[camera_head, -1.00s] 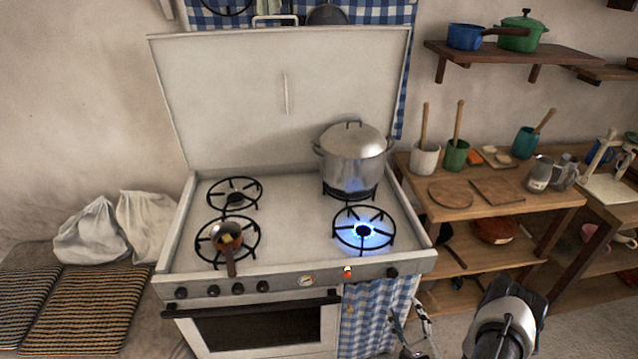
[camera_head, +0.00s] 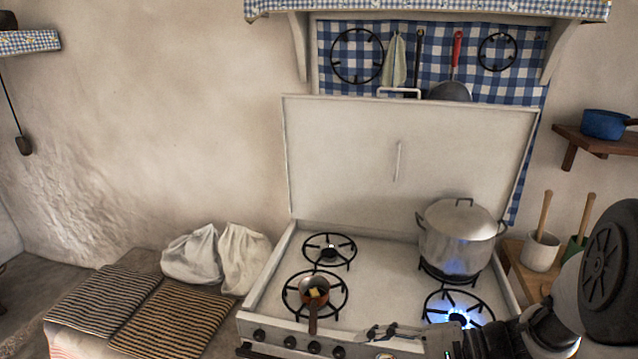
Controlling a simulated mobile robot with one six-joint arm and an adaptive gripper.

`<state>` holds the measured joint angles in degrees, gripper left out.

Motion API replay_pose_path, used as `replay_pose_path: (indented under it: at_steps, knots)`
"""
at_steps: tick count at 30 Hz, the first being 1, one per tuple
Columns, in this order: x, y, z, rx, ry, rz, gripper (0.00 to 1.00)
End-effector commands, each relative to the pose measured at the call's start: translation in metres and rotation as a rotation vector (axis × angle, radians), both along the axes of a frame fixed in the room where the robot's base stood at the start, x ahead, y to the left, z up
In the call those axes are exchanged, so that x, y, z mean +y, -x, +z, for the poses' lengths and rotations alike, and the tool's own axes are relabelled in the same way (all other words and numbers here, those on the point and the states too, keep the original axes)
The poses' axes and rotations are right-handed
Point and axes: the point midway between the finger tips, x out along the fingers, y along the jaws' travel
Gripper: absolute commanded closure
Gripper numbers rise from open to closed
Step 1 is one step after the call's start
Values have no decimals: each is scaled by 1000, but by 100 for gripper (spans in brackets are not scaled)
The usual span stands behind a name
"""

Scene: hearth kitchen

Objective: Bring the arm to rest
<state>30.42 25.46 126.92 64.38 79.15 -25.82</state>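My arm reaches in from the right edge and bends along the stove's front. My gripper (camera_head: 382,332) is at the front edge of the white stove (camera_head: 380,260), left of the lit front-right burner (camera_head: 458,318). Its fingers are small and dark here, and I cannot tell whether they are open or shut. I see nothing held in it. A small copper pan (camera_head: 313,296) with a yellowish piece inside sits on the front-left burner, handle toward the front. A lidded metal pot (camera_head: 460,240) stands on the back-right burner, with a blue glow under it.
The stove's raised lid (camera_head: 340,150) stands behind the burners. White cloth sacks (camera_head: 215,258) and striped cushions (camera_head: 170,315) lie on the left. A blue pan (camera_head: 604,124) is on the wall shelf.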

Motion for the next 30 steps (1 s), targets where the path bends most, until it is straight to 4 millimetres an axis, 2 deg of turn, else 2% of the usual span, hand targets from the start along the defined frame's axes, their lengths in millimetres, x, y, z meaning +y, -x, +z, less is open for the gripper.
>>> replay_pose_path:
  at_steps: [1,3,6,9,13,16,21,25,30]
  knots:
    - [13,18,11,-17,84,78,48]
    - [23,43,18,-33,201,173,48]
    - [30,76,25,-69,376,290,48]
    - [27,105,30,-123,557,384,48]
    - [14,133,38,-226,797,473,48]
    - [-1,147,46,-323,976,511,48]
    - [-24,157,64,-488,1214,522,48]
    - [-35,158,74,-572,1316,514,48]
    - [-40,158,78,-605,1358,507,48]
